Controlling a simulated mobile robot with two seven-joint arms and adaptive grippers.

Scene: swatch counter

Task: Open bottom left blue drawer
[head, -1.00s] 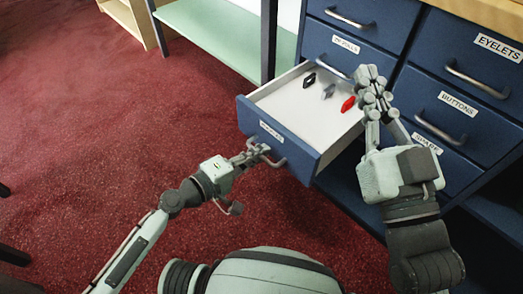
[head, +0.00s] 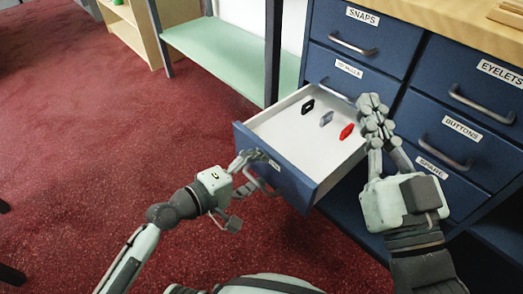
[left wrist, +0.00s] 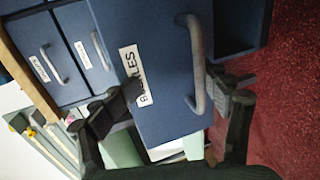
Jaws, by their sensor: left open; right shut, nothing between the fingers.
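The bottom left blue drawer (head: 292,184) is pulled well out of the cabinet, its white inside showing. A black clip (head: 308,106), a grey clip (head: 326,119) and a red clip (head: 346,131) lie in it. My left gripper (head: 248,160) is open at the drawer front, beside the handle. In the left wrist view, the drawer's grey handle (left wrist: 196,70) and label (left wrist: 132,75) show, with my open fingers (left wrist: 172,92) spread on either side of the front's lower part. My right gripper (head: 371,108) is shut and empty above the drawer's right rear side.
Other closed drawers, labelled SNAPS (head: 355,35), EYELETS (head: 465,82) and BUTTONS (head: 455,135), fill the cabinet. A table with a pale green lower shelf (head: 215,50) stands behind left.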

